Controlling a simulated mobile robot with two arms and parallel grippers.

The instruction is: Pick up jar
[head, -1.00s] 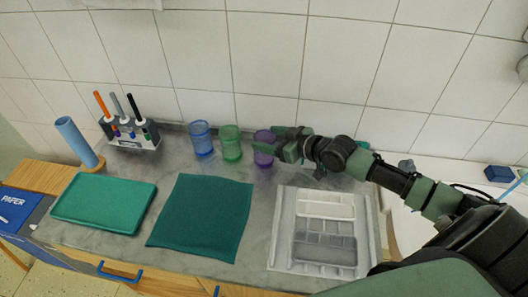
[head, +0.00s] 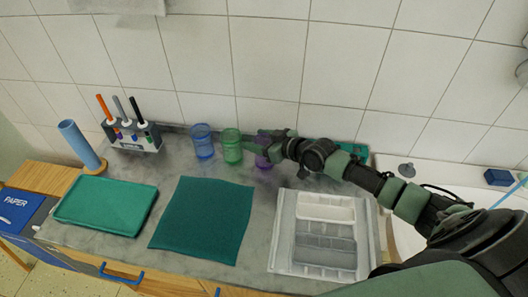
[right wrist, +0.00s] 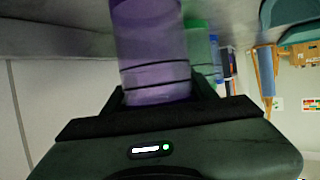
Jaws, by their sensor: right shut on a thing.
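Three translucent jars stand in a row at the back of the counter: a blue jar (head: 203,142), a green jar (head: 232,148) and a purple jar (head: 263,161). My right gripper (head: 268,146) reaches in from the right and is shut on the purple jar, hiding much of it in the head view. In the right wrist view the purple jar (right wrist: 152,50) sits between the fingers, with dark bands across it. The green jar (right wrist: 201,50) and blue jar (right wrist: 215,62) show behind it. My left gripper is not in view.
A dark green cloth (head: 202,220) and a green tray (head: 106,205) lie on the counter at the left. A white compartment tray (head: 285,240) lies at the right. A marker holder (head: 140,143) and a blue roll (head: 78,143) stand at the back left. The tiled wall is close behind.

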